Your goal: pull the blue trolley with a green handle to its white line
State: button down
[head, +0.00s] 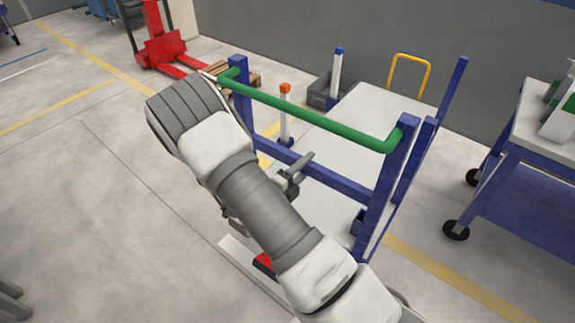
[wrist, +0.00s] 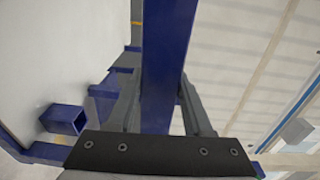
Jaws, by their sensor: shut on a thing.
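The blue trolley (head: 375,200) stands at centre right in the head view, with a light deck (head: 355,118) behind its blue end frame. Its green handle (head: 310,115) runs across the top between two uprights.
A red pallet truck (head: 162,45) stands at the back left. A blue-framed cart (head: 525,190) is close on the right. Posts with orange (head: 285,88) and blue (head: 339,51) tops stand around the trolley. A grey wall (head: 430,40) closes the back. Left floor is open.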

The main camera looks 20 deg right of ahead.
jog(key=shift+w+d+h+b, duration=0.2)
jog(key=shift+h+b, duration=0.1)
jog(key=shift+b, duration=0.65)
jog(key=shift+c, duration=2.2)
grip_release()
jog(key=shift+s+f, duration=0.1)
jog(key=shift+f, duration=0.05)
jog(key=shift+o, duration=1)
jog(key=shift+a+f, duration=0.1)
jog(key=shift+s+f, duration=0.1)
jog(key=b+v, duration=0.2)
jog(key=v, duration=1)
